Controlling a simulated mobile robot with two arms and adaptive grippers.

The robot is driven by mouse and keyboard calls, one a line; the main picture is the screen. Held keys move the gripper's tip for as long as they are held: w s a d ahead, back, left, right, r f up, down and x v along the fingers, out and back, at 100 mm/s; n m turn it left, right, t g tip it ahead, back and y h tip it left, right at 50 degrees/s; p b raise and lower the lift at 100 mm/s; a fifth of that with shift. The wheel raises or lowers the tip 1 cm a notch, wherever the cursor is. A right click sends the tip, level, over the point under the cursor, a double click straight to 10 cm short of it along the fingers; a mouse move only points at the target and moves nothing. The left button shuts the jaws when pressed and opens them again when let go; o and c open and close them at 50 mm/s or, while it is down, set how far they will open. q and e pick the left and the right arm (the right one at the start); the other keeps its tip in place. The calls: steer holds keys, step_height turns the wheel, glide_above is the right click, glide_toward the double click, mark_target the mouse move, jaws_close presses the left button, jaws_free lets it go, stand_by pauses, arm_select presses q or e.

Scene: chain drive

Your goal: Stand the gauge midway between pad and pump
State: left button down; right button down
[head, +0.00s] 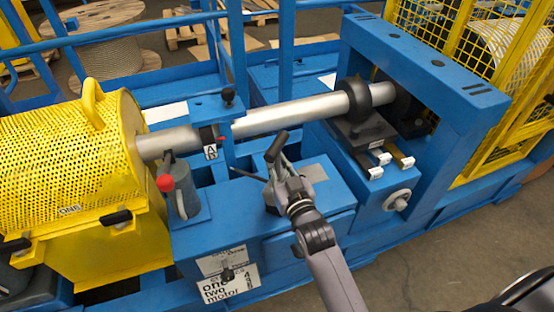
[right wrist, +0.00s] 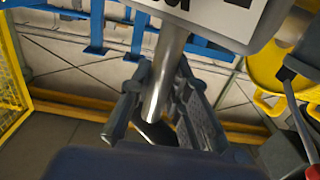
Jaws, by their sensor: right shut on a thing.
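My right gripper (head: 272,162) is above the blue bench. In the right wrist view its fingers (right wrist: 165,105) are shut on a bright metal stem (right wrist: 162,80), seemingly the gauge's. A grey-rimmed white plate (right wrist: 215,15) shows at the stem's top; I cannot tell whether it belongs to the gauge. In the head view the gripper hides most of what it holds. A grey flat patch (head: 314,173), seemingly the pad, lies right of the gripper on the bench. A grey cylinder with a red-knobbed lever, seemingly the pump (head: 184,200), stands to its left. My left gripper is out of view.
A long silver shaft (head: 290,113) runs behind the gripper, from the yellow mesh guard (head: 65,150) to the black bearing. A blue frame (head: 430,65) is at right.

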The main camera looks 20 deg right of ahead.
steer(key=shift+r, duration=0.3)
steer(key=c, duration=2)
jaws_free()
steer(key=shift+f, duration=0.4)
steer(key=o, duration=0.5)
steer(key=shift+r, duration=0.15)
steer(key=s+b, duration=0.1)
steer(key=s, duration=1.1)
steer(key=s+a+f+n+g, duration=0.1)
steer(key=s+f+g, duration=0.2)
steer(key=f, duration=0.9)
steer(key=s+a+f+g+y, duration=0.1)
steer(key=s+f+g, duration=0.2)
steer(key=f, duration=1)
steer(key=s+f+n+g, duration=0.1)
steer(key=s+f+g, duration=0.2)
steer(key=f, duration=0.9)
steer(key=s+d+f+g, duration=0.2)
steer(key=s+f, duration=0.4)
steer(key=s, duration=0.3)
steer(key=s+d+f+g+h, duration=0.1)
steer(key=s+d+f+g, duration=0.2)
steer(key=s+f, duration=0.3)
steer(key=s+d+f+g, duration=0.3)
steer(key=s+f, duration=0.3)
steer(key=s, duration=0.6)
steer(key=shift+s+d+f+h, duration=0.1)
steer(key=shift+f+h, duration=0.15)
steer(key=shift+h, duration=0.05)
